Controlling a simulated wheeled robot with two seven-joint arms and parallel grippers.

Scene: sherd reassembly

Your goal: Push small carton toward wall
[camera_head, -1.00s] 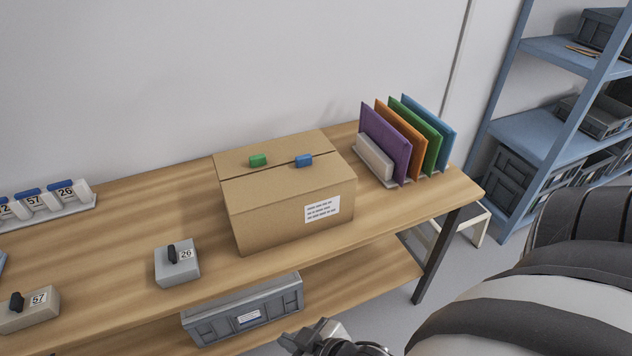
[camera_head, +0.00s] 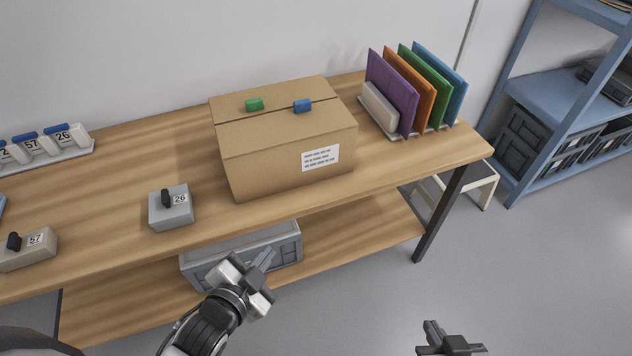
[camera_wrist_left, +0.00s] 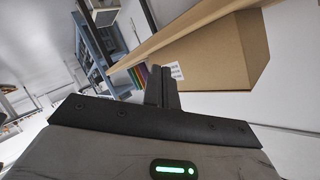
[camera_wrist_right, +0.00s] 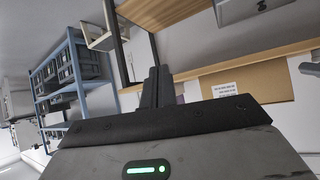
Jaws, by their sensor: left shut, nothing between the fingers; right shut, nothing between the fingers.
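The carton (camera_head: 282,158) is a brown cardboard box with a white printed label, standing on the wooden table (camera_head: 400,165). The carton also shows in the left wrist view (camera_wrist_left: 215,60) and the right wrist view (camera_wrist_right: 258,95). My left gripper (camera_head: 265,258) is shut and empty, in front of the table edge and apart from the carton. My right gripper (camera_head: 437,333) is shut and empty, lower right, in front of the table and farther from the carton.
Colored folders (camera_head: 410,90) stand in a rack right of the carton. A grey box labelled 26 (camera_head: 171,208) and a beige box labelled 57 (camera_head: 27,250) sit at left. A grey bin (camera_head: 215,262) is on the lower shelf. The wall (camera_head: 150,50) is behind.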

